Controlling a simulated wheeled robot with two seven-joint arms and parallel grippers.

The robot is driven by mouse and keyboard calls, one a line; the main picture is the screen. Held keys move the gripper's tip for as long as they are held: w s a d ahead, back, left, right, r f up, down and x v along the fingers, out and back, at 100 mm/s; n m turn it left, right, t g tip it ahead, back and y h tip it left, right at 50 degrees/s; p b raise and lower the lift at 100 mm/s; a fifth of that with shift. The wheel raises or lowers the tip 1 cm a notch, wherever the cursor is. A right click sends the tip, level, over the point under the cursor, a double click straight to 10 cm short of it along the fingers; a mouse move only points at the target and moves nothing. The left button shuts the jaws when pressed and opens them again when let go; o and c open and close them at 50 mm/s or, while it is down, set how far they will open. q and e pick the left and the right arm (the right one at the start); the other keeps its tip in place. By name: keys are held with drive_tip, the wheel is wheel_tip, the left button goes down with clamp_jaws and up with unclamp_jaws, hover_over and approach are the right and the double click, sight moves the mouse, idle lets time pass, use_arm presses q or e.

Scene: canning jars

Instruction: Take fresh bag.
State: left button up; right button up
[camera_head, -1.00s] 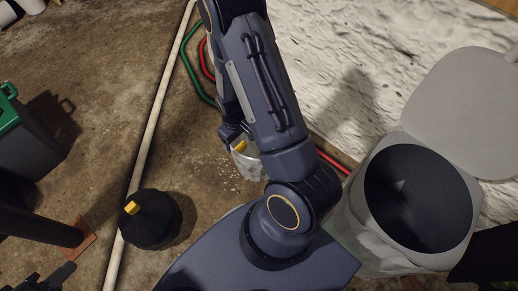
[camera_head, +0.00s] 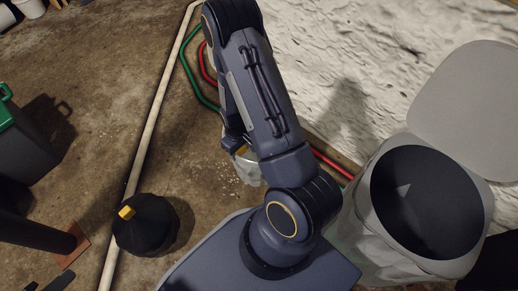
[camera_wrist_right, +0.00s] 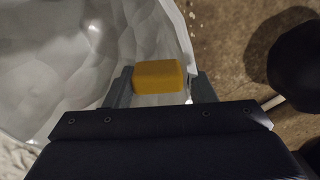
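A white bag (camera_head: 247,169) with a yellow tab (camera_head: 240,150) is on or just above the concrete floor in the middle of the head view, partly hidden by my right arm. My right gripper (camera_wrist_right: 160,85) is at its top; in the right wrist view its two fingers close on both sides of the yellow tab (camera_wrist_right: 159,76), with the pale folds of the white bag (camera_wrist_right: 70,65) behind. A black bag (camera_head: 146,226) with a yellow tab sits upright on the floor at the left. My left gripper does not show.
A grey bin (camera_head: 465,238) with a dark, open mouth and raised lid (camera_head: 468,105) stands at the right. A pale pipe (camera_head: 150,130) runs along the floor. A dark bin with green top (camera_head: 22,140) is at the left. Red and green hoses lie behind my arm.

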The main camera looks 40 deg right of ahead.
drive_tip(key=c, duration=0.7)
drive_tip(key=shift+c, duration=0.2)
